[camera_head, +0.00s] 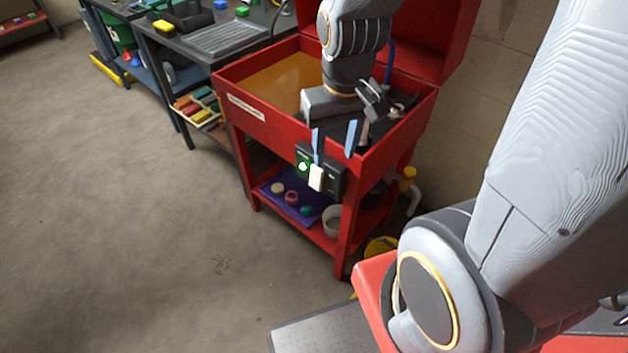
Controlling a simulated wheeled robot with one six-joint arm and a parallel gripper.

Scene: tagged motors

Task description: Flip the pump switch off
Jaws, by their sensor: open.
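The pump switch is a white lever (316,178) on a dark box (334,181) fixed to the front of a red parts washer (262,128). A small green light (303,167) glows on the box, left of the lever. My gripper (334,153) is open, with two blue fingers spread apart and nothing between them. In the picture its left finger ends just above the lever, and its right finger is up and to the right of the box. I cannot tell whether the left finger touches the lever.
The washer's red lid (436,40) stands open behind my arm. Its lower shelf holds a purple mat (291,210) with small round parts and a grey cup (334,221). A dark workbench (178,50) stands at the left. The floor (130,220) in front is clear.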

